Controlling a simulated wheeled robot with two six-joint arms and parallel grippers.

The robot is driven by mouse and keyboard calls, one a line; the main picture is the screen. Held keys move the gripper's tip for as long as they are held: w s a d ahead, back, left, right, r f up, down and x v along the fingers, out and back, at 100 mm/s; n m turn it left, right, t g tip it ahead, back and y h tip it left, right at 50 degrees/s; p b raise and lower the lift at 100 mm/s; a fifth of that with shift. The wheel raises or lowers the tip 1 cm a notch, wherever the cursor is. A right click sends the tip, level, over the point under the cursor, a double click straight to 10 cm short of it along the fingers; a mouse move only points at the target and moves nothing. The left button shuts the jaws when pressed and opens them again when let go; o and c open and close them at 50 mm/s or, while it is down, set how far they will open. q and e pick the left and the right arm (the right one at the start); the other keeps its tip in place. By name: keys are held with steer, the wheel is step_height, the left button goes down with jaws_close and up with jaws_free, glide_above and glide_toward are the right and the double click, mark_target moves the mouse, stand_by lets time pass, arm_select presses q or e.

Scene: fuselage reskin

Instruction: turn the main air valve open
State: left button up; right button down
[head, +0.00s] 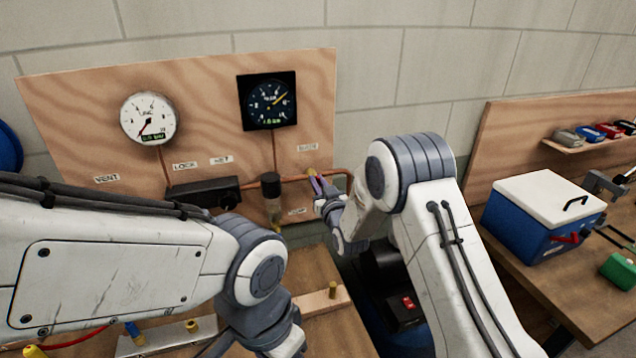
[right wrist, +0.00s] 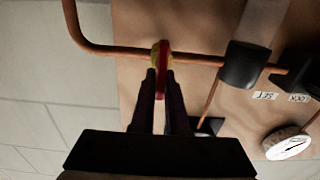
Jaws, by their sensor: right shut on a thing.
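The main air valve sits on the copper pipe (head: 295,178) at the right side of the plywood panel. In the right wrist view its handle (right wrist: 162,68) is red, with a yellow body behind it, and it stands across the pipe (right wrist: 110,50). My right gripper (head: 317,186) is at the valve and hides most of it in the head view. In the right wrist view both fingers (right wrist: 161,85) are shut on the red handle, one on each side. My left arm crosses the lower left of the head view; its fingers do not show.
The panel carries a white gauge (head: 149,118), a black gauge (head: 267,101), a dark regulator block (head: 204,192) and several labels. A workbench lies below. At right, a blue box with a white lid (head: 541,205) stands on another bench.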

steer(key=shift+f+b, duration=0.15)
steer(key=shift+b, duration=0.3)
steer(key=n+b, duration=0.5)
steer(key=b, duration=0.1)
steer(key=a+f+n+b, duration=0.1)
steer(key=n+b, duration=0.3)
steer(key=b, duration=0.3)
steer(key=n+b, duration=0.5)
steer(key=b, duration=0.2)
steer(key=shift+s+a+f+n, duration=0.2)
steer(key=shift+s+a+n, duration=0.05)
steer(key=shift+n, duration=0.05)
steer(key=shift+n+b, duration=1.7)
steer(key=shift+b, duration=0.1)
steer(key=c, duration=0.9)
jaws_free()
